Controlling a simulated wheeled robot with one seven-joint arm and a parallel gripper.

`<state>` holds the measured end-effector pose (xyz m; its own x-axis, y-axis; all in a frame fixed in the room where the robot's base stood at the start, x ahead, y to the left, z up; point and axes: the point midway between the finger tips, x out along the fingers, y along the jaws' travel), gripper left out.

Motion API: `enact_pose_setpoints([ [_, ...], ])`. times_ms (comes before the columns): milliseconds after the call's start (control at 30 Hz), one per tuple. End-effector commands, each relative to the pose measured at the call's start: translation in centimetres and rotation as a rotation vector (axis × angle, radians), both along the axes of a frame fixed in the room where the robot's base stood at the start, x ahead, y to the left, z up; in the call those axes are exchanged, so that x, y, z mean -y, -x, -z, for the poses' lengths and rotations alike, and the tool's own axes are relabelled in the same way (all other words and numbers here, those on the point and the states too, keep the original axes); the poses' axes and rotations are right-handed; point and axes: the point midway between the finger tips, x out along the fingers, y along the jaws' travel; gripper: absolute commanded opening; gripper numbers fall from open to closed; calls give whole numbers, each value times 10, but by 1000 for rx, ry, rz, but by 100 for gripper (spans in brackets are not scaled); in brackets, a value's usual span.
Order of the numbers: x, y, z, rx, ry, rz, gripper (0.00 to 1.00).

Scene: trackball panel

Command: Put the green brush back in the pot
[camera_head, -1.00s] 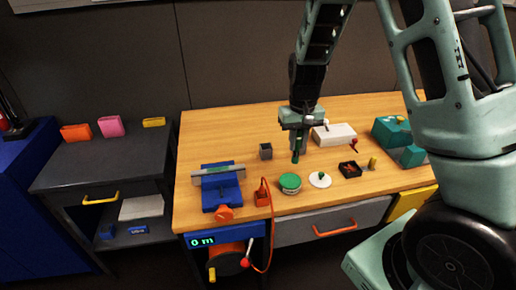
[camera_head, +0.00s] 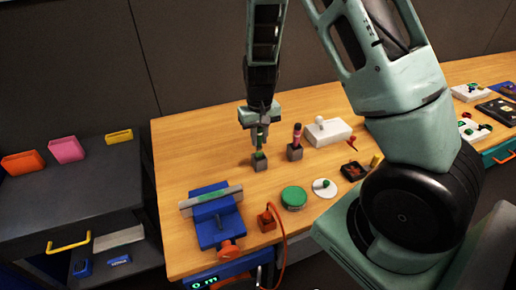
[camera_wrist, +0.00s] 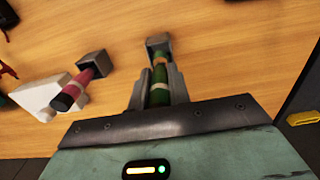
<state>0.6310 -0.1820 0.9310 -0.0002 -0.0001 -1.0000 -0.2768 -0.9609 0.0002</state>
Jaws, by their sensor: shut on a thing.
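My gripper (camera_head: 260,126) is shut on the green brush (camera_head: 260,137), which hangs upright beneath it. The brush's lower end is at the top of a small grey square pot (camera_head: 260,161) on the wooden workbench. In the wrist view the green brush (camera_wrist: 160,86) is between the two fingers and lines up with the grey pot (camera_wrist: 158,42). I cannot tell how far its end is inside. A second grey pot (camera_head: 295,152) just to the right holds a pink brush (camera_head: 297,133), also in the wrist view (camera_wrist: 78,90).
A blue vise (camera_head: 217,225) stands at the front left of the workbench (camera_head: 180,150). A round green pad (camera_head: 294,197), an orange-red block (camera_head: 266,221) with a cable, and a white box with a knob (camera_head: 328,133) are nearby. My arm covers the right side.

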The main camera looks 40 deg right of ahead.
Motion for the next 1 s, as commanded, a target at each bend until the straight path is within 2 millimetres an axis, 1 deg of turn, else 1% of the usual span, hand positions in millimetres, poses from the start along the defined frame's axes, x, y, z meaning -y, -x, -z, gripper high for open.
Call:
enact_pose_setpoints([
  [167,0,0,14,-2,-1,0,0],
  [300,0,1,33,-4,-1,0,0],
  [400,0,0,43,-2,-1,1,0],
  [633,0,0,43,1,-1,0,0],
  [767,0,0,47,1,-1,0,0],
  [800,0,0,46,1,-1,0,27],
  [833,0,0,46,1,-1,0,35],
  [867,0,0,46,1,0,0,40],
  [1000,0,0,46,1,0,0,40],
])
